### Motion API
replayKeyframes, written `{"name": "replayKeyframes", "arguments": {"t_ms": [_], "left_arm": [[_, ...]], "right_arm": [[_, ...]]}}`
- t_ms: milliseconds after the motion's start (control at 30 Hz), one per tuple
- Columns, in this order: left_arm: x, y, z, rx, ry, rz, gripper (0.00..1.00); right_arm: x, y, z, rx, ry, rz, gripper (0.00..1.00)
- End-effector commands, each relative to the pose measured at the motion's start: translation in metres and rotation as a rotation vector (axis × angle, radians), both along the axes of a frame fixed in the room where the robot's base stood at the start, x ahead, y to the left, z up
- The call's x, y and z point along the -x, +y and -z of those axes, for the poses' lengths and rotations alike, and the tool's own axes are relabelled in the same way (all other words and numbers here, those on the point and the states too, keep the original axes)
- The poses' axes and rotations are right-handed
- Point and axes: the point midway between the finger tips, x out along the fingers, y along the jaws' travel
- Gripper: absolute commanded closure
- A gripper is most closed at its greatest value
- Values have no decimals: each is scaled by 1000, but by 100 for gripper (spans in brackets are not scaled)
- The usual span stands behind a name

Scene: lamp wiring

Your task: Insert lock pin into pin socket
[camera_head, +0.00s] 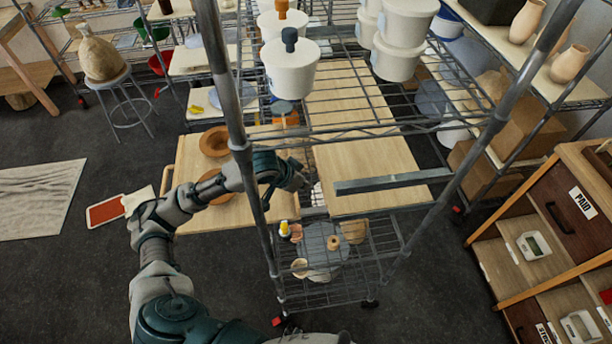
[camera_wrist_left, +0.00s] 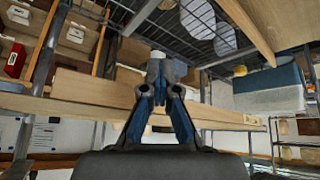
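My left gripper (camera_head: 296,178) reaches in from the left, past a rack post, beside the wooden boards at the middle of the wire rack. In the left wrist view its two blue-and-grey fingers (camera_wrist_left: 160,72) come together at the tips. A small pale piece (camera_wrist_left: 157,54) shows at the tips, but I cannot tell whether it is held. I cannot make out a lock pin or a pin socket in either view. My right gripper is not in view.
The wire rack (camera_head: 240,150) has upright posts close to my left arm. A grey metal bar (camera_head: 394,182) crosses a wooden board (camera_head: 365,165). White lidded containers (camera_head: 290,70) stand above. A wooden cabinet (camera_head: 560,220) is at right. Floor is open at lower left.

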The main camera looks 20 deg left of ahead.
Motion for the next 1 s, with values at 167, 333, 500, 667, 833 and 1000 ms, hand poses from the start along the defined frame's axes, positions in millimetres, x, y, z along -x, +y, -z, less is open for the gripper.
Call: {"name": "replayKeyframes", "arguments": {"t_ms": [167,333,500,667,833,1000], "left_arm": [[10,18,22,-1,9,60,100],[23,32,42,-7,-1,126,100],[32,40,55,-11,-11,167,100],[34,41,59,-14,-16,182,100],[34,41,59,-14,-17,183,100],[35,41,60,-14,-17,182,100]], "right_arm": [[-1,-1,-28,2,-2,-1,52],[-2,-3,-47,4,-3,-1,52],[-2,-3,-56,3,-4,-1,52],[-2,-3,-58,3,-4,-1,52],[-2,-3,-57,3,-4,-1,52],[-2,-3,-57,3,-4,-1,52]]}}
